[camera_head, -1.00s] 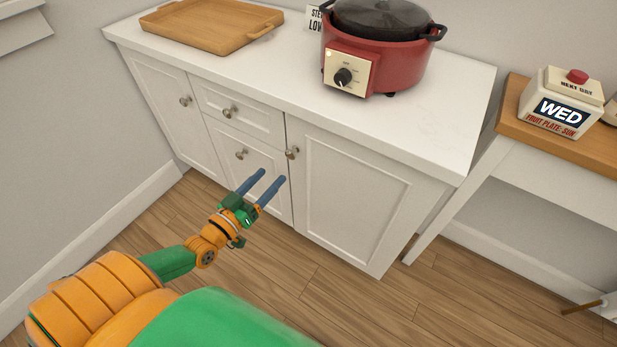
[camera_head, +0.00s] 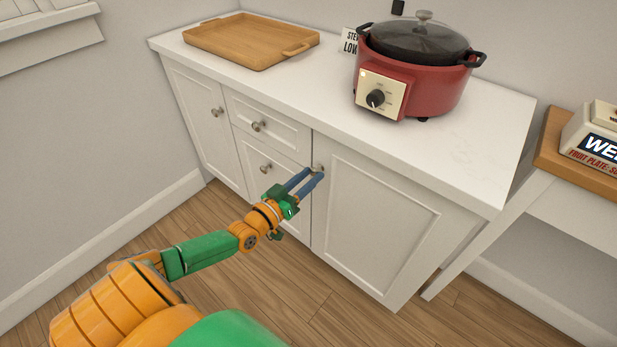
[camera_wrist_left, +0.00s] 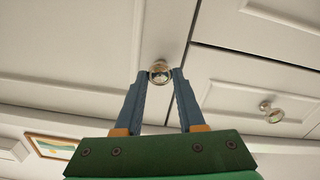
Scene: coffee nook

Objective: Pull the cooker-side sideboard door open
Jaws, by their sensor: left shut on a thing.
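The cooker-side sideboard door (camera_head: 375,215) is the white panelled door at the right, below the red cooker (camera_head: 415,75). It looks shut, flush with the front. Its round metal knob (camera_head: 319,169) is at the door's upper left edge, partly hidden by my fingers. My left gripper (camera_head: 314,175) has its blue fingertips at this knob. In the left wrist view the knob (camera_wrist_left: 159,72) sits between the two fingertips, and the gripper is shut on it. My right gripper is in neither view.
A wooden tray (camera_head: 250,42) lies on the white sideboard top (camera_head: 300,85). Other knobs (camera_head: 265,168) stick out left of the door. A wooden-topped table (camera_head: 570,155) with a day sign stands at the right. The wood floor (camera_head: 300,300) before the door is clear.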

